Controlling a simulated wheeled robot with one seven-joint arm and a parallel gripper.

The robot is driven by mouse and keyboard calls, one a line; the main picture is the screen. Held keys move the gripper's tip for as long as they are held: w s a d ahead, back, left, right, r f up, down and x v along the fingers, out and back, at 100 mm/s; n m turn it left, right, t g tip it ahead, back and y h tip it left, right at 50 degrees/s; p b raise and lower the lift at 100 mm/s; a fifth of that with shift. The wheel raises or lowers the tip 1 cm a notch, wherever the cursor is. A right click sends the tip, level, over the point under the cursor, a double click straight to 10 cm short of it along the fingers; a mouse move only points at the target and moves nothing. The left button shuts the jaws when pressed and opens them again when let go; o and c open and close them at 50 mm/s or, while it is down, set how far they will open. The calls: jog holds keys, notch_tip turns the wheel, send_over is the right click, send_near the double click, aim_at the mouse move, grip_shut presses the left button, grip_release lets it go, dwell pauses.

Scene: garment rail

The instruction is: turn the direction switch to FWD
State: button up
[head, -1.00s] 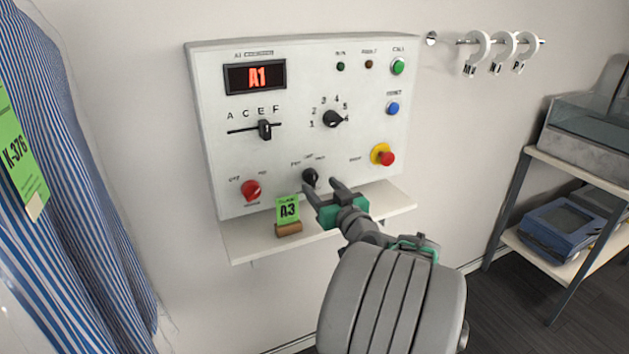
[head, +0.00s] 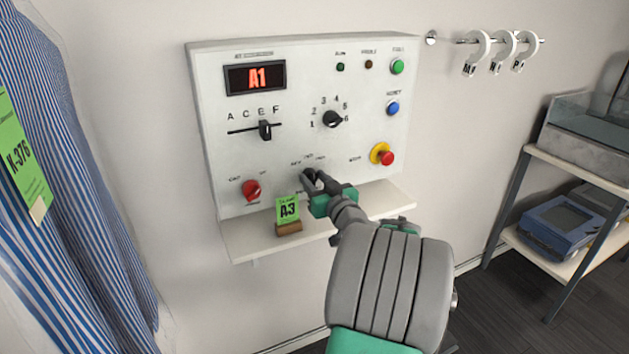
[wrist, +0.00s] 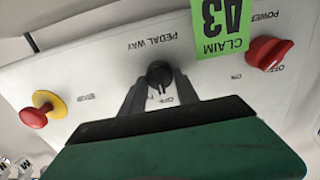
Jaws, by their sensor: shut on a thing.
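The direction switch is a small black knob low in the middle of the white control panel (head: 290,110). In the head view my gripper (head: 309,181) covers most of it. In the wrist view the knob (wrist: 159,73) sits between my two dark fingertips, which are shut on it. The wrist view is upside down, with the lettering "PEDAL WAY" beside the knob. The labels above the knob in the head view are too small to read surely, so I cannot tell which one it points to.
A red power knob (head: 251,190) and a green A3 claim card (head: 288,211) are to the left. A red-and-yellow stop button (head: 385,156) is to the right. A narrow shelf (head: 250,243) runs under the panel. A striped garment (head: 75,200) hangs at far left.

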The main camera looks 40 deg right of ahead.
grip_shut()
jog(key=shift+m+b, duration=0.3)
jog(key=shift+m, duration=0.2)
jog(key=m+b, duration=0.1)
jog(key=m, duration=0.1)
jog(key=shift+d+m, duration=0.1)
jog(key=shift+m, duration=2.4)
jog(key=o, duration=0.9)
grip_release()
jog(key=shift+s, duration=0.1)
